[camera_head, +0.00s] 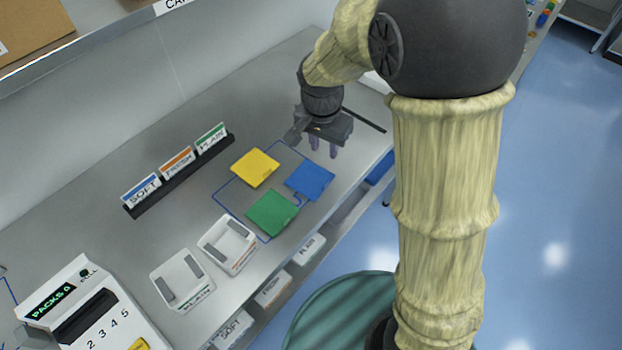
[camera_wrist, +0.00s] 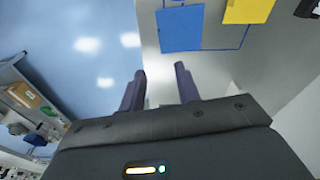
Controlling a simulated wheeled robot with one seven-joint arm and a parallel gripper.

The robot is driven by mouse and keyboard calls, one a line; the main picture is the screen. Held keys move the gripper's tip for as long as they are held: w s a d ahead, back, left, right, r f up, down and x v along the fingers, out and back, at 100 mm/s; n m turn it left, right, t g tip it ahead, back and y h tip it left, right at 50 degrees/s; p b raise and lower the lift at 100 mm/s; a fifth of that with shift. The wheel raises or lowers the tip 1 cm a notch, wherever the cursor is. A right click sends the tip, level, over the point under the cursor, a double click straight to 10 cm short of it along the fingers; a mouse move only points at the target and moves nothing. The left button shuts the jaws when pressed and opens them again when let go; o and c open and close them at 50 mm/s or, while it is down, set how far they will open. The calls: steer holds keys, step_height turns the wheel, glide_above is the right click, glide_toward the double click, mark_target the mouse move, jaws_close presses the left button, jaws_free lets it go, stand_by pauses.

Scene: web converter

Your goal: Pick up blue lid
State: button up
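The blue lid (camera_head: 310,180) lies flat on the grey table, at the right of a group with a yellow lid (camera_head: 255,167) and a green lid (camera_head: 272,212). In the wrist view the blue lid (camera_wrist: 180,28) is at the top middle, beyond my fingertips, with the yellow lid (camera_wrist: 248,10) to its right. My gripper (camera_head: 323,146) is above the table, beyond the blue lid in the head view and apart from it. Its two fingers (camera_wrist: 160,72) are spread with nothing between them.
A blue outline (camera_head: 222,192) surrounds the lids. Two white trays (camera_head: 228,244) (camera_head: 182,280) and a counter device (camera_head: 95,310) stand at the front left. A label rack (camera_head: 180,174) stands behind the lids. The table's front edge is near the blue lid.

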steer(key=p, duration=0.2)
glide_above(326, 182)
steer(key=f, duration=0.7)
steer(key=s+f, duration=0.1)
steer(key=f, duration=0.3)
steer(key=shift+a+f, duration=0.1)
steer(key=shift+a, duration=0.1)
steer(key=shift+w+f, duration=0.1)
steer(key=shift+w+d+f+p, duration=0.15)
steer(key=shift+f+p, duration=0.3)
steer(key=shift+f, duration=0.8)
steer(key=shift+w+d+f+p, duration=0.1)
steer(key=shift+w+f+p, duration=0.25)
steer(key=shift+f, duration=0.85)
steer(key=shift+s, duration=0.1)
steer(key=shift+c, duration=0.2)
jaws_close()
